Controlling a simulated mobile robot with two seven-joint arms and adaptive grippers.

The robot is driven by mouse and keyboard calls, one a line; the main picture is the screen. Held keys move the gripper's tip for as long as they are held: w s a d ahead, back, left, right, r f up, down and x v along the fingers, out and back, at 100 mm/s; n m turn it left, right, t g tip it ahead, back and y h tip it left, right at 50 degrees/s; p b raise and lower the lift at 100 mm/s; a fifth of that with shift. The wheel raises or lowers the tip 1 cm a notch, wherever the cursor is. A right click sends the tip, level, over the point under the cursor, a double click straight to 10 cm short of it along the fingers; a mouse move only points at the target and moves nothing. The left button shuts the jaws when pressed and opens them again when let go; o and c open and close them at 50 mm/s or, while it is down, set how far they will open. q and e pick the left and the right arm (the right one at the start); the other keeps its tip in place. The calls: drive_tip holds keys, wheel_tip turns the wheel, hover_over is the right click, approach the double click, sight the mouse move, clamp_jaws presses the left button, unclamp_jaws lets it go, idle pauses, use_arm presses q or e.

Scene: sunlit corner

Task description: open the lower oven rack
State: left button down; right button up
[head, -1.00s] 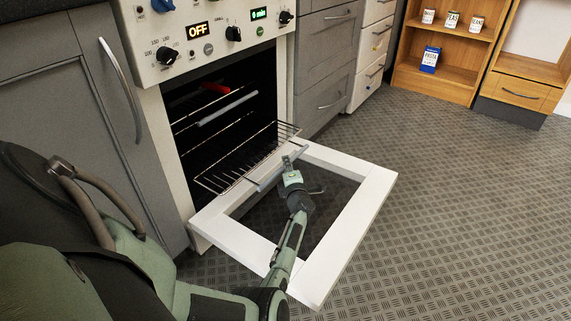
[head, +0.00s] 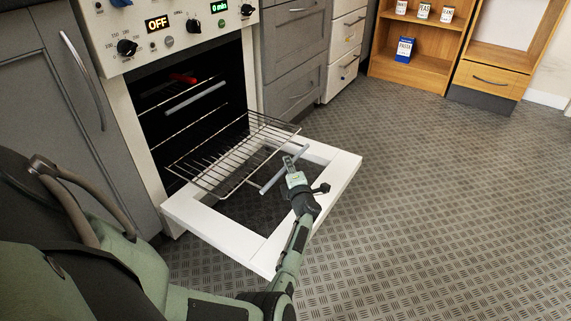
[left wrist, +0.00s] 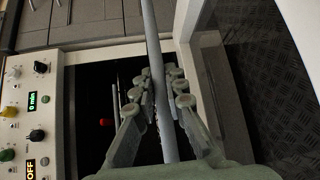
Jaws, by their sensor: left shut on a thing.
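The oven (head: 150,135) stands with its white-framed door (head: 335,180) folded down flat. The lower oven rack (head: 215,160), a wire grid, sticks out of the oven over the open door. A grey handle bar (head: 272,180) runs along its front edge. My left gripper (head: 291,168) is at this bar. In the left wrist view, the bar (left wrist: 152,40) passes between the fingers of the left gripper (left wrist: 165,95), which is shut on it. Inside the oven, an upper rack with a similar grey bar (head: 195,98) is pushed in. My right gripper is not in view.
Grey cabinets (head: 45,110) stand left of the oven and grey drawers (head: 292,60) right of it. A wooden shelf (head: 418,60) with cans and a blue box (head: 404,50) stands at the back. The patterned floor (head: 430,200) on the right is clear.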

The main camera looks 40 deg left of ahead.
use_arm(q)
drive_tip(key=shift+w+d+r, duration=0.1)
drive_tip(key=shift+w+d, duration=0.1)
drive_tip(key=shift+d, duration=0.15)
drive_tip(key=c, duration=1.6)
unclamp_jaws()
drive_tip(key=shift+o, duration=0.2)
drive_tip(key=shift+s+a, duration=0.1)
drive_tip(key=shift+a, duration=0.15)
